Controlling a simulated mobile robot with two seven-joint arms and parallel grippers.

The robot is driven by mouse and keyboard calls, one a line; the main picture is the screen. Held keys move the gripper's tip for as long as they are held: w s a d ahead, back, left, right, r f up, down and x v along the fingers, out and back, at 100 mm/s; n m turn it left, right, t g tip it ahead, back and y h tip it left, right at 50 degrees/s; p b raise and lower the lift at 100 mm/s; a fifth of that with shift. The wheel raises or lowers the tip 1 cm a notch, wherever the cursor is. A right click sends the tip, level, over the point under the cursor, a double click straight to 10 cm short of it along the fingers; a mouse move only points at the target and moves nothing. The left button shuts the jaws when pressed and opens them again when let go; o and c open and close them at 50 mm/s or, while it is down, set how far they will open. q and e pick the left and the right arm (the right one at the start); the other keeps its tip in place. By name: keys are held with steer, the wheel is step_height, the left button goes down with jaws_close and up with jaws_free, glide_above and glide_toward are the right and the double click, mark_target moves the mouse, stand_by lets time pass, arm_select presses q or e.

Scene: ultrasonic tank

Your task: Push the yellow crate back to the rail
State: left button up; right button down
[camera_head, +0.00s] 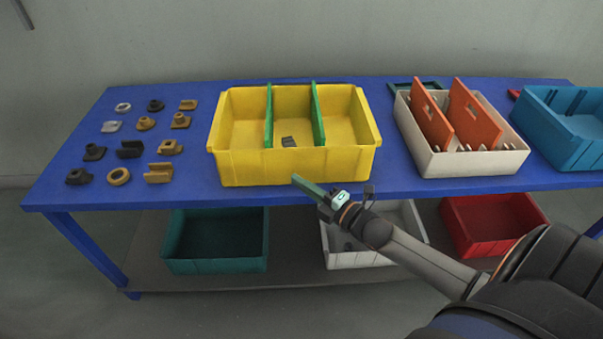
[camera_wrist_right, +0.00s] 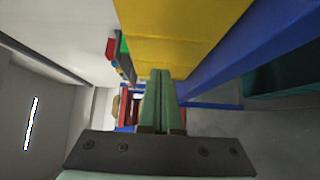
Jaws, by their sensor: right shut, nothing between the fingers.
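The yellow crate (camera_head: 240,168) stands upright on the blue table, with two green dividers and a small dark grey piece (camera_head: 289,141) inside. No rail is clearly visible; a thin dark strip shows just behind the crate's back edge. My right gripper (camera_head: 299,181) is shut and empty, its green fingers pointing at the lower front wall of the crate. In the wrist view the yellow wall (camera_wrist_right: 185,30) is right beyond the shut fingertips (camera_wrist_right: 160,74); I cannot tell whether they touch. My left gripper is not in view.
Several small parts (camera_head: 130,149) lie on the blue table (camera_head: 65,165) left of the crate. A white crate (camera_head: 470,165) with orange dividers and a blue crate (camera_head: 590,150) stand to the right. Teal (camera_head: 215,265), white and red (camera_head: 500,245) bins sit on the shelf below.

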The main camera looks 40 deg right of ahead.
mark_target(289, 165)
steer(key=shift+w+d, duration=0.75)
steer(key=shift+w, duration=0.3)
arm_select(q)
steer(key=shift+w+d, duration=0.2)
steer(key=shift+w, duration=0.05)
arm_select(e)
steer(key=shift+w+d, duration=0.3)
steer(key=shift+w, duration=0.2)
